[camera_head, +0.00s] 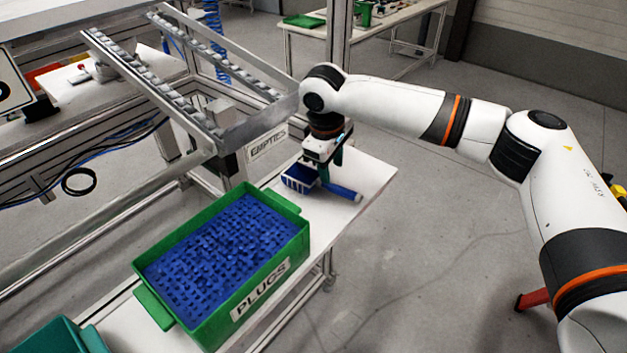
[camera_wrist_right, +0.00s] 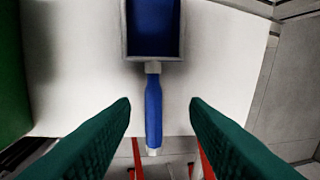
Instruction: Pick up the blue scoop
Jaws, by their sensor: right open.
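The blue scoop (camera_head: 341,191) lies on the white table beyond the green plugs bin, its pan to the left and its handle to the right. In the right wrist view the scoop's blue handle (camera_wrist_right: 153,110) runs down between the fingers, with the grey-rimmed pan above it. My right gripper (camera_head: 326,172) is just above the scoop. In the wrist view its two green fingers (camera_wrist_right: 160,104) are apart, one on each side of the handle, with a gap to both. Nothing is between them in their grip. My left gripper is not in view.
A green bin (camera_head: 304,240) labelled PLUGS, full of blue plugs, stands on the white table (camera_head: 377,176) close to the scoop. A metal roller rack (camera_head: 215,134) rises at the left of the scoop. Open floor lies to the right.

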